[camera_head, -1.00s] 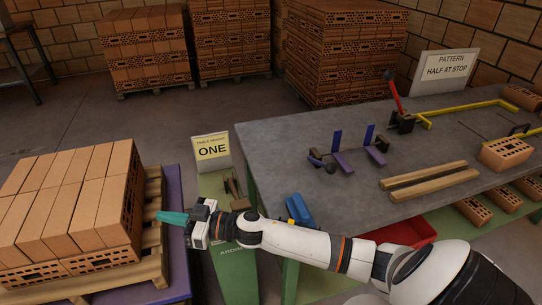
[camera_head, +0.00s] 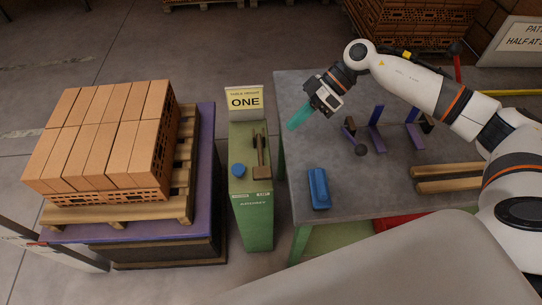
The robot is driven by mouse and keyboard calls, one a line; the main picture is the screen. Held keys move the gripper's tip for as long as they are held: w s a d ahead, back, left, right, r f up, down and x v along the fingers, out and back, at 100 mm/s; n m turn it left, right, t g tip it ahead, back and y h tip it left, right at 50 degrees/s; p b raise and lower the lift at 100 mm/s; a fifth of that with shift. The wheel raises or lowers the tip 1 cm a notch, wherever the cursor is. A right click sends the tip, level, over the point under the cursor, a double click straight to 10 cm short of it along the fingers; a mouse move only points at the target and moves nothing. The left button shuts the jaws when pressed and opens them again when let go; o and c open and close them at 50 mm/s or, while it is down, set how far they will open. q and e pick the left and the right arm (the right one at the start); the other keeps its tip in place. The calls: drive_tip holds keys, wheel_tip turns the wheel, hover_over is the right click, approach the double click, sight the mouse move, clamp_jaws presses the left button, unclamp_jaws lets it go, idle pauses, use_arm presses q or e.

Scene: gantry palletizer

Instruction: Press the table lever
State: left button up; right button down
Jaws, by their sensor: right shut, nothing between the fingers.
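A green pedestal (camera_head: 252,222) stands between the brick pallet and the grey table. On its top are a brown lever (camera_head: 260,154) with an upright handle and a round blue knob (camera_head: 238,170). A sign reading "ONE" (camera_head: 244,101) stands behind them. My right gripper (camera_head: 298,117), with teal fingers, is shut and empty over the left end of the table, to the right of the lever and apart from it. My left gripper is out of view.
The grey table (camera_head: 395,193) carries a blue block (camera_head: 319,189), purple brackets (camera_head: 377,134) and wooden bars (camera_head: 447,170). A pallet of bricks (camera_head: 102,140) sits on a purple platform (camera_head: 205,190) at left. The space above the pedestal is clear.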

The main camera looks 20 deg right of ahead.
drive_tip(key=p+x, duration=0.1)
drive_tip(key=x, duration=0.9)
drive_tip(key=shift+a+p, duration=0.1)
drive_tip(key=shift+p, duration=0.3)
drive_tip(key=shift+s+f, duration=0.2)
drive_tip(key=shift+f, duration=0.4)
drive_tip(key=shift+s+f, duration=0.25)
drive_tip(key=shift+f, duration=0.4)
drive_tip(key=shift+s+a+f, duration=0.1)
drive_tip(key=shift+s+f, duration=0.15)
drive_tip(key=shift+f, duration=0.4)
drive_tip(key=shift+p, duration=0.3)
